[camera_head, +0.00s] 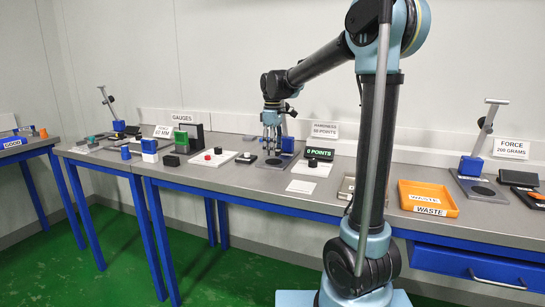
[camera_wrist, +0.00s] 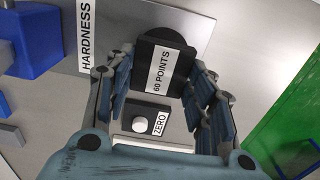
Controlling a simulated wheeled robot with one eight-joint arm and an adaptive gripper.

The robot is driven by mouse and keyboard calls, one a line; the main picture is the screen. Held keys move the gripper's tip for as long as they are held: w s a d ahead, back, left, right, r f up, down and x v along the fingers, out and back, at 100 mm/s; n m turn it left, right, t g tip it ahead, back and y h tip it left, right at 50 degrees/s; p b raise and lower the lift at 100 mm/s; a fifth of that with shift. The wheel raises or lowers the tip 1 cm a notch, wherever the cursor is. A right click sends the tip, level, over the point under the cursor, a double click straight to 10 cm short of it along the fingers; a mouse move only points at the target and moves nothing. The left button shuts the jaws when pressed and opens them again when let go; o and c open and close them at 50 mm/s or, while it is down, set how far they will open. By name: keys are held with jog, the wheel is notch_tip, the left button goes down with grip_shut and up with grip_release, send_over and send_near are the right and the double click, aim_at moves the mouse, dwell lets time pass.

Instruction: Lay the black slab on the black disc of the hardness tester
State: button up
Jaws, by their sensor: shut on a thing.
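My gripper (camera_wrist: 160,85) is shut on the black slab (camera_wrist: 144,55), which carries a white "60 POINTS" label, in the wrist view. The slab is between the two fingers, over the hardness tester's grey base plate (camera_wrist: 195,30). The black disc (camera_wrist: 172,34) shows only as a curved dark edge behind the slab; most of it is hidden. I cannot tell whether the slab touches the disc. In the head view my gripper (camera_head: 271,148) points down over the tester, and the dark disc (camera_head: 275,162) shows below it. The slab is hard to make out there.
The tester's blue column (camera_head: 288,145) stands just behind my gripper. A "0 POINTS" display (camera_head: 320,154) is to the right, and a ZERO button (camera_wrist: 140,123) sits near the fingers.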

jog(key=shift+f, duration=1.65)
jog(key=o, duration=1.1)
notch_tip(320, 180, up, 12)
jog(key=shift+r, duration=0.1)
